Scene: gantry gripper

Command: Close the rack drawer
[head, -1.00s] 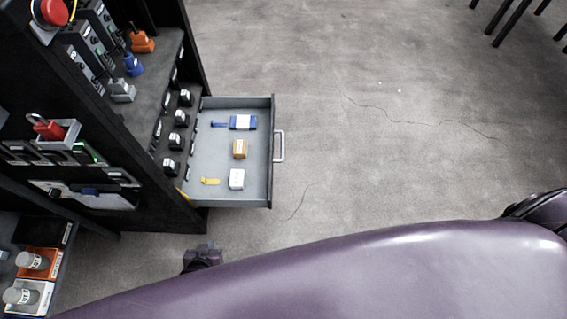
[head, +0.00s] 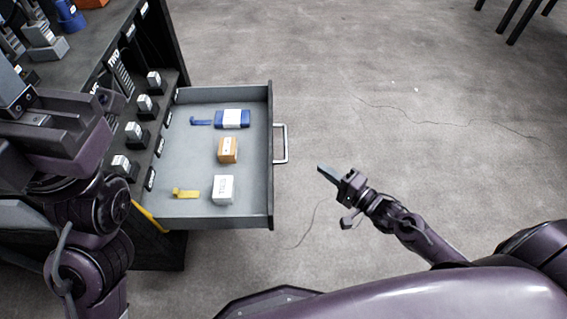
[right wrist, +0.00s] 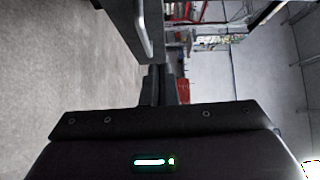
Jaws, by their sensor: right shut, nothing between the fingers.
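The grey rack drawer (head: 200,215) stands pulled out of the black rack (head: 160,30) on the left in the head view. Its metal handle (head: 284,144) is on the right-hand front face, and also shows in the right wrist view (right wrist: 146,32). My right gripper (head: 323,170) is shut and empty, a little to the right of the handle and apart from it. In the right wrist view its fingers (right wrist: 159,85) are together. My left arm is at the left of the head view, in front of the rack. Its gripper (head: 20,100) is partly cut off, and its fingers cannot be made out clearly.
The drawer holds a blue box (head: 232,119), an orange box (head: 228,150), a white box (head: 223,189), a blue tag (head: 201,122) and a yellow tag (head: 185,192). Open concrete floor (head: 400,100) lies right of the drawer. Dark legs (head: 515,20) stand at the top right.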

